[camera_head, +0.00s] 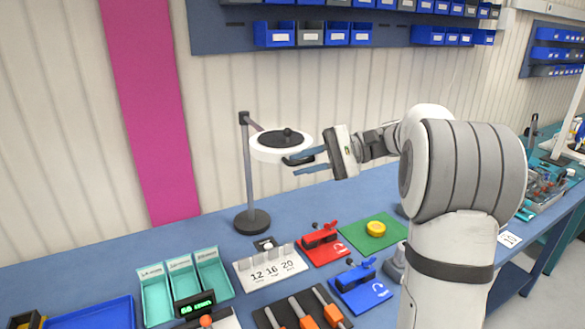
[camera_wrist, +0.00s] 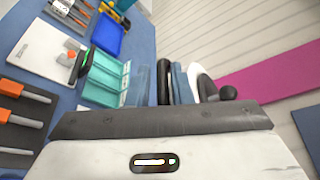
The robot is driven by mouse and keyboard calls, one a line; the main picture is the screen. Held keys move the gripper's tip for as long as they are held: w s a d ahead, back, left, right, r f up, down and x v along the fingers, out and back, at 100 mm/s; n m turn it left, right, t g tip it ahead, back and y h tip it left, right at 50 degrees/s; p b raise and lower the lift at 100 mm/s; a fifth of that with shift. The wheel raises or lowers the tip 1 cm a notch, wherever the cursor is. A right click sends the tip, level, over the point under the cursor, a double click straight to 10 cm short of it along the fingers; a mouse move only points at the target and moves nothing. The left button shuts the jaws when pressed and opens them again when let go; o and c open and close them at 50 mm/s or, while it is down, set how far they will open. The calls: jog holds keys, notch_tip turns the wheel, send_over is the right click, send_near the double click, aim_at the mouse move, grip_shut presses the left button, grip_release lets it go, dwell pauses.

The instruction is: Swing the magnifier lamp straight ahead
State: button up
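The magnifier lamp has a white ring head (camera_head: 282,146) with a black top and knob, on a grey post (camera_head: 249,175) with a round black base (camera_head: 252,221). Its head points right of the post, toward my gripper. My gripper (camera_head: 303,163) reaches in from the right at head height. Its two blue fingers stand apart, with the lamp's black handle (camera_head: 299,160) between them. The wrist view also shows the handle (camera_wrist: 164,83) between the fingers, with the white head (camera_wrist: 201,82) beside it. Whether a finger touches the handle is unclear.
Below on the blue bench are teal bins (camera_head: 184,285), a white numbered block (camera_head: 270,269), a red fixture (camera_head: 322,243), a blue fixture (camera_head: 360,286) and a green mat (camera_head: 357,233). Blue wall bins (camera_head: 275,34) hang above. The bench left of the lamp base is clear.

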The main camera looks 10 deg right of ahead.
jog(key=v, duration=0.5)
jog(key=shift+d+b, duration=0.4)
jog(key=shift+s, duration=0.15)
